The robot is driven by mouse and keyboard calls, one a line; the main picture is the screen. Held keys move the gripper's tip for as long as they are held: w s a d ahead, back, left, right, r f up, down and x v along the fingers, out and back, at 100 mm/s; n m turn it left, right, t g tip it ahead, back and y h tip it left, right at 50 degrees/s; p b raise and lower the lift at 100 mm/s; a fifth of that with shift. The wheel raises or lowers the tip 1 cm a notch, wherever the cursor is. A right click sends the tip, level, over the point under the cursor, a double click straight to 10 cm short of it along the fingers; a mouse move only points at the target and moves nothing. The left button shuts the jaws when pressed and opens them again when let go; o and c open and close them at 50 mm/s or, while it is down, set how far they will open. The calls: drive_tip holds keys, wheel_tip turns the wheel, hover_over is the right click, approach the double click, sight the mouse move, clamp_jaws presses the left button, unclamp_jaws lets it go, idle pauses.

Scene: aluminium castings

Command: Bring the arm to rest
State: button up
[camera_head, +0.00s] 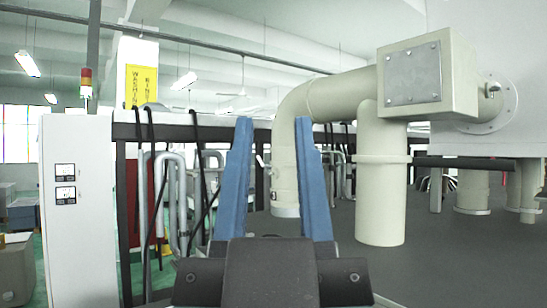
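My gripper (273,122) shows at the bottom centre of the head view. Its two long blue fingers point up and stand well apart, and the dark gripper body lies below them. I see nothing held between the fingers; only the background shows through the gap. Most of my arm is out of view.
Behind my gripper are a large cream bent pipe (335,97) and a square pipe box (414,79), over a dark grey surface (340,260). A white cabinet (95,200) with small displays stands at the left. Dark cables (141,190) hang from a rail beside it.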

idle(0.3)
wheel_tip(320, 180, down, 8)
drive_tip(key=b, duration=0.7)
drive_tip(key=shift+s+r, duration=0.15)
